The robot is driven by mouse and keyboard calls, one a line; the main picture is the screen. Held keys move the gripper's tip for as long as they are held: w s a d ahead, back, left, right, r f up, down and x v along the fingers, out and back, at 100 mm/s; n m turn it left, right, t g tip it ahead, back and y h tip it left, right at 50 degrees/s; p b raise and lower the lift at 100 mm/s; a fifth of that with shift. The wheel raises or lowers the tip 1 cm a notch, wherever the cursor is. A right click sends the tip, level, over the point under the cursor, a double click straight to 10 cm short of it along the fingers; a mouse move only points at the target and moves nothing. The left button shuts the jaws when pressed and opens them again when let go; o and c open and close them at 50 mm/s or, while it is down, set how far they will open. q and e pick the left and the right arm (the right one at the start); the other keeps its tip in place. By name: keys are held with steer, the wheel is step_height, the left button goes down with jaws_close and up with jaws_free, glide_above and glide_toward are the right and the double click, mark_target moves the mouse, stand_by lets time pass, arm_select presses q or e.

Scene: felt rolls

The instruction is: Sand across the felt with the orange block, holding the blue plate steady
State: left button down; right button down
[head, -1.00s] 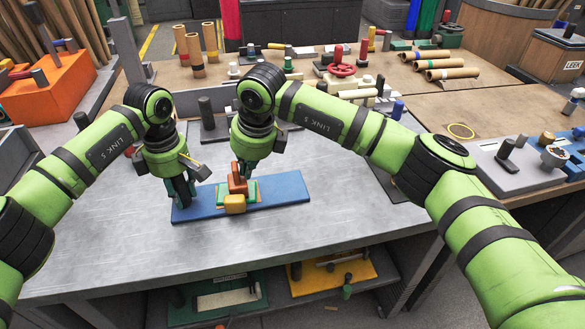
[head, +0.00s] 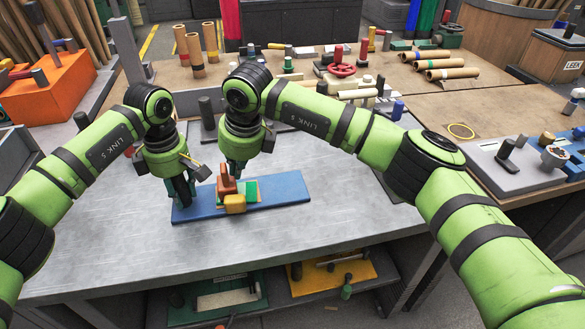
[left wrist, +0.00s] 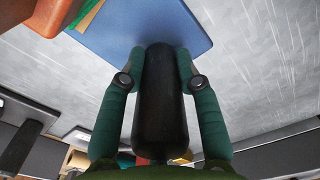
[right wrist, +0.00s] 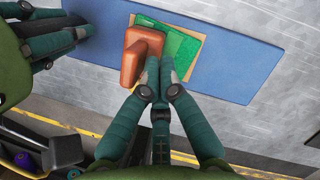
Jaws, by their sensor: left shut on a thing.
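The blue plate (head: 280,191) lies on the grey bench. Green felt (head: 252,190) lies on a tan sheet on the plate. The orange block (head: 227,187), with its raised handle, sits over the felt's left part. No part of the block shows between the fingers. The contact with the handle is hard to judge.
The bench's front (head: 130,260) is clear. Behind stand a black post (head: 206,112), cardboard tubes (head: 195,50) and a red wheel (head: 342,63). A lower shelf holds a yellow tray (head: 335,275).

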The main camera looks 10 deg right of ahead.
steer(key=w+v, duration=0.1)
steer(key=v, duration=0.5)
steer(key=shift+w+r, duration=0.2)
steer(key=shift+r, duration=0.25)
stand_by(0.9)
arm_select(q)
steer(key=c, duration=0.8)
jaws_free()
steer(key=shift+w+f, duration=0.1)
steer(key=o, duration=0.8)
steer(key=shift+r, duration=0.2)
arm_select(e)
steer(key=shift+r, duration=0.1)
